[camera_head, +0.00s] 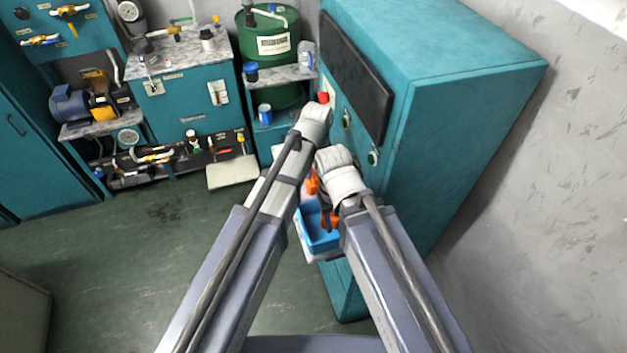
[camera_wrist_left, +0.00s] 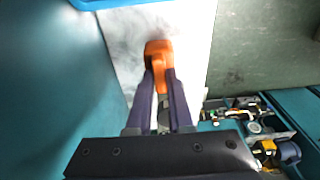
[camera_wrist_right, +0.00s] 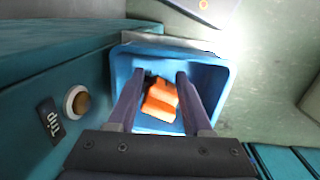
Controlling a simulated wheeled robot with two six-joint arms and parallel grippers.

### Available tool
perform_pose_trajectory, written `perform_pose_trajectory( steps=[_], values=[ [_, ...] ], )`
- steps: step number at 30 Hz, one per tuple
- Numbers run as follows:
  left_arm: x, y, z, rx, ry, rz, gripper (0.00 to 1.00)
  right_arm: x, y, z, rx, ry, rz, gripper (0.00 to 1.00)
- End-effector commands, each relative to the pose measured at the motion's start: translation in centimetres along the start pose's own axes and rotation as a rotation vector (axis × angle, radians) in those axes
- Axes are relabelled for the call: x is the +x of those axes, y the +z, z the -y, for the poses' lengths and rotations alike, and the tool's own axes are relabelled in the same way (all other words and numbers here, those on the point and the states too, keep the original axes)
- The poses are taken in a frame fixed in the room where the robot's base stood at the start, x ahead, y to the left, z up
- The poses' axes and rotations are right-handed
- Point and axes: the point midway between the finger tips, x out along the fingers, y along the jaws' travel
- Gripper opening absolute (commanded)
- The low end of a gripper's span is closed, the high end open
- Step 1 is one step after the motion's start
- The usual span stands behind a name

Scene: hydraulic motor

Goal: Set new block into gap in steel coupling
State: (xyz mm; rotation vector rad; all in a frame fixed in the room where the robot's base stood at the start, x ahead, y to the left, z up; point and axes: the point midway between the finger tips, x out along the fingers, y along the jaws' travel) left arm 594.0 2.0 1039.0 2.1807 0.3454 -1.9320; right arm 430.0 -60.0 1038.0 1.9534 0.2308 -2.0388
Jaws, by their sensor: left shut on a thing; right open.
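My left gripper (camera_wrist_left: 159,72) is shut on an orange block (camera_wrist_left: 158,50), held in front of a pale, smudged surface. My right gripper (camera_wrist_right: 158,84) is open, its fingers reaching over a blue bin (camera_wrist_right: 218,92) that holds orange blocks (camera_wrist_right: 160,99). No block is clearly gripped between these fingers. In the head view, the blue bin (camera_head: 318,240) is beside the teal cabinet, below my two wrists, with orange showing near them. The blue and yellow motor unit (camera_head: 97,95) stands on a shelf at the left. The steel coupling and its gap cannot be made out.
The tall teal cabinet (camera_head: 460,70) stands close on the right of both arms. A push button (camera_wrist_right: 77,102) and a label show on a teal face. A green drum (camera_head: 270,45) and benches line the back. The floor (camera_head: 130,270) at left is open.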

Motion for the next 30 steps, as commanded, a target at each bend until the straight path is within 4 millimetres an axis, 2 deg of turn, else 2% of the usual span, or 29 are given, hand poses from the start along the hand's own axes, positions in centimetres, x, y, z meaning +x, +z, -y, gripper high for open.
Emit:
perform_pose_trajectory(
  steps=[5, 11, 24, 30],
  values=[
    [-0.2, 0.0, 0.0, 0.000, 0.000, 0.000, 0.00, -0.2, 0.0, 0.0, 0.000, 0.000, 0.000, 0.50],
    [-1.5, -0.2, 0.0, 0.000, 0.000, 0.000, 0.00, -1.5, 0.1, -0.1, 0.002, 0.000, 0.000, 0.50],
    [-7.9, -1.0, 0.0, 0.000, 0.000, 0.000, 0.00, -7.9, 0.5, -0.7, 0.015, -0.003, 0.000, 0.50],
    [-9.9, -1.2, 0.0, 0.000, 0.000, 0.000, 0.00, -9.9, 0.6, -0.9, 0.014, -0.003, 0.001, 0.50]
  ],
)
